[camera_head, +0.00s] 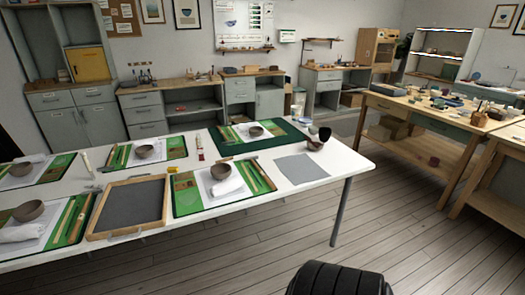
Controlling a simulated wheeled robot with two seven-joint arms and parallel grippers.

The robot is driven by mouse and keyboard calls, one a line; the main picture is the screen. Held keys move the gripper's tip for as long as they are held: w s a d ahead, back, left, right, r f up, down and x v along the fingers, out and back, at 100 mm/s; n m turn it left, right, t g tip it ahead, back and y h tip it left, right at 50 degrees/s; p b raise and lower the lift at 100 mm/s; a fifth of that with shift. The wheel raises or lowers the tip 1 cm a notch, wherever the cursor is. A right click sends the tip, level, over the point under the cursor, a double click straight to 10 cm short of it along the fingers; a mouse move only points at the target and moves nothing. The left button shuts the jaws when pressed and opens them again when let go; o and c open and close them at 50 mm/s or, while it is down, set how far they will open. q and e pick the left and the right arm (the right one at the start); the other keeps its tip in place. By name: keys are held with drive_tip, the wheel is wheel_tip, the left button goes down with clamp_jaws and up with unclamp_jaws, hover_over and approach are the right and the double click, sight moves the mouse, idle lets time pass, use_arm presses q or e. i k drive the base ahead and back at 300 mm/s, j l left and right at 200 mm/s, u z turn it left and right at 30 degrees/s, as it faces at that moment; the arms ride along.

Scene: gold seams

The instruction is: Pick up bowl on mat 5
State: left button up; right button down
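Several green mats lie on the long white table, each with a small brown bowl on a white sheet. Bowls stand on the back right mat (281,125) as bowl (256,131), on the front right mat (188,203) as bowl (220,171), on the back middle mat (175,147) as bowl (144,151), and at the left as bowls (22,169) and (28,210). I cannot read any mat numbers, so I cannot tell which is mat 5. Neither of my grippers is in view.
A wooden-framed tray (128,205) lies between the front mats. A grey sheet (301,169) and a dark cup (324,133) are near the table's right end. A black ribbed object (340,279) shows at the bottom. A cluttered wooden workbench (440,112) stands right; wooden floor (400,225) lies between.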

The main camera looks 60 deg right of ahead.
sight(221, 172)
drive_tip(key=z, duration=1.6)
drive_tip(key=i+z, duration=0.45)
drive_tip(key=z, duration=0.15)
